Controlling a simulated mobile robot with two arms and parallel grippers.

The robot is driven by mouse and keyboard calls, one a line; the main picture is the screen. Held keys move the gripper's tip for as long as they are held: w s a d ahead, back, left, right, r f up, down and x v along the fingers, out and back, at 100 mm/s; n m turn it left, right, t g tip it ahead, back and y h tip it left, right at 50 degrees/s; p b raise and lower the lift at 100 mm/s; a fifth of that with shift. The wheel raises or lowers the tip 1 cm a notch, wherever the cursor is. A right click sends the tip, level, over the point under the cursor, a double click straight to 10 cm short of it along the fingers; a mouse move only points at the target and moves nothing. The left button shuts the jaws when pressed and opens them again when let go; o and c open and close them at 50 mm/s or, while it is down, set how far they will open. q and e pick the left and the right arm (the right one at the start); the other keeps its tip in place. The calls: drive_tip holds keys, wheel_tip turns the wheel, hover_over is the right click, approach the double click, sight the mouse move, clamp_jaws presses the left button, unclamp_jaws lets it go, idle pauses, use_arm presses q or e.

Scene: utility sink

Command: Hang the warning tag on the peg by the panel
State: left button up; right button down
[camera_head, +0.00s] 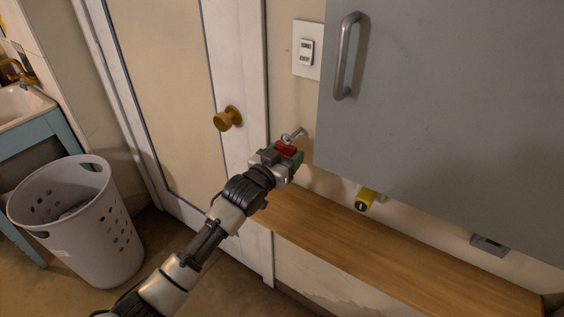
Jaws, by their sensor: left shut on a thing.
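My left gripper (287,155) reaches up from the lower left and is shut on a small red thing (286,148), which looks like the warning tag; the gripper hides most of it. A small metal peg (294,134) sticks out from the wall just above the gripper, left of the grey panel (450,100). The red thing is close below the peg; I cannot tell whether they touch. My right gripper is not in view.
A wooden shelf (370,250) runs under the panel. A yellow piece with a dark mark (365,199) sits below the panel's lower edge. A white switch plate (307,50) is above the peg. A door with a brass knob (228,118) and a basket (80,235) are left.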

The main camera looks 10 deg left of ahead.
use_arm(q)
drive_tip(key=w, duration=0.1)
drive_tip(key=w+b, duration=0.1)
drive_tip(key=w+d+f+b, duration=0.1)
drive_tip(key=shift+w+d, duration=0.1)
idle(0.3)
idle(0.4)
drive_tip(key=o, duration=1)
drive_tip(key=shift+f, duration=0.1)
